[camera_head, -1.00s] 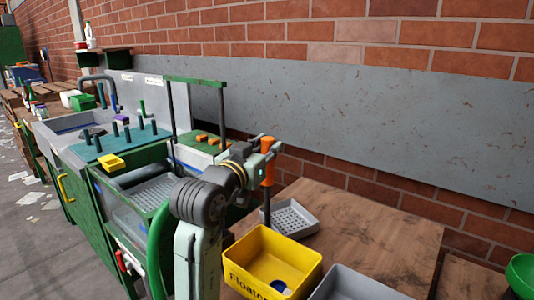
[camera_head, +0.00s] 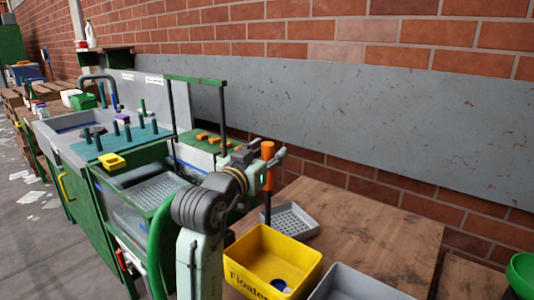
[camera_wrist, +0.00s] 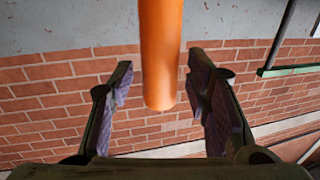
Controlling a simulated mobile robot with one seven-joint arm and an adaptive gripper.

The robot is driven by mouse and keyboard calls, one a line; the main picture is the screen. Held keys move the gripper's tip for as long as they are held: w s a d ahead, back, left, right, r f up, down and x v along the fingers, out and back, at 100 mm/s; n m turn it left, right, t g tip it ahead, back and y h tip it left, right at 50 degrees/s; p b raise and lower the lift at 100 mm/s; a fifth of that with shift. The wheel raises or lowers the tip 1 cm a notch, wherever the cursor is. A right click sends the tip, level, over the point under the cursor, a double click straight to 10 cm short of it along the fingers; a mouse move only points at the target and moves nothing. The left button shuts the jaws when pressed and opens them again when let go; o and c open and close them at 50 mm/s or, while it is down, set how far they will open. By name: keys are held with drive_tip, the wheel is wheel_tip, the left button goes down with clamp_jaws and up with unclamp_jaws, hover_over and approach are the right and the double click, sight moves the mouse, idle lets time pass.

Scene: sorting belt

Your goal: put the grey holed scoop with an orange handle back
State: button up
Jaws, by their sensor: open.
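The grey holed scoop (camera_head: 291,219) rests on the wooden table, its dark shaft and orange handle (camera_head: 267,151) standing up at its left edge. My gripper (camera_head: 272,154) is beside the upper part of the handle. In the wrist view, the orange handle (camera_wrist: 161,50) comes down from the top between the two spread fingers of my open gripper (camera_wrist: 158,68), with a gap on each side. The scoop's grey head is out of the wrist view. My wrist hides part of the handle's surroundings in the head view.
A yellow bin (camera_head: 298,250) with lettering stands in front of the scoop, a grey bin (camera_head: 352,283) beside it. The wooden table (camera_head: 375,225) is clear to the right. A green rack frame (camera_head: 224,120) and sink unit stand left; a brick wall is behind.

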drive_tip(key=shift+r, duration=0.2)
drive_tip(key=b+v, duration=0.3)
drive_tip(key=v, duration=0.9)
